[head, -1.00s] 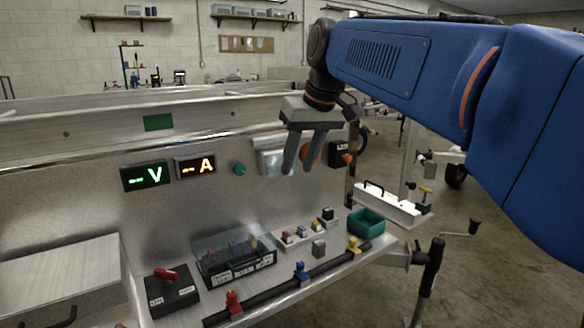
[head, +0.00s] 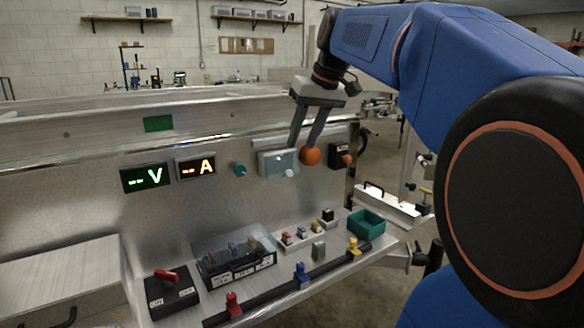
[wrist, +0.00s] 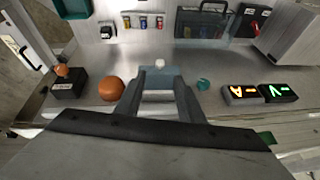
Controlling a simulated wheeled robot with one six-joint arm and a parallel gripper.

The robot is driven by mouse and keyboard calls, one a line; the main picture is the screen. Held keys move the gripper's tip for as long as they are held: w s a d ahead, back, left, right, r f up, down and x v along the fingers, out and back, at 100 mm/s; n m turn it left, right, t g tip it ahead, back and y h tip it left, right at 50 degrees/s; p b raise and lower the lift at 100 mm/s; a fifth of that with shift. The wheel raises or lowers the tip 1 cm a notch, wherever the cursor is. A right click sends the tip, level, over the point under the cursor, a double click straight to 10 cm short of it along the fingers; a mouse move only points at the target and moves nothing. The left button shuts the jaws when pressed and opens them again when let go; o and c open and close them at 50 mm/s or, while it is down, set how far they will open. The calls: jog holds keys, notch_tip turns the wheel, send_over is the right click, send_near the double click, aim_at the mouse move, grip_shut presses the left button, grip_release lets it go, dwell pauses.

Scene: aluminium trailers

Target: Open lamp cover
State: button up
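The lamp cover (head: 275,164) is a pale, see-through box on the upright metal panel, with a small white knob (head: 289,173) low on its front. It looks closed. In the wrist view the white knob (wrist: 159,64) shows just beyond my fingers, and the cover is partly hidden between and behind them. My gripper (head: 303,146) is above and in front of the cover's right side in the head view, fingers pointing down. Its two fingers are apart with nothing held between them, as the wrist view also shows (wrist: 159,82). I cannot tell whether they touch the cover.
An orange ball (head: 310,156) sits close right of the cover, with a black switch box (head: 340,155) beyond. A teal knob (head: 239,170) and lit displays (head: 195,166) are to the left. The shelf below holds a clear-lidded box (head: 236,262) and a green bin (head: 366,224).

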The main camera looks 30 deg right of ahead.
aim_at(290, 172)
jog(key=x, duration=1)
grip_shut()
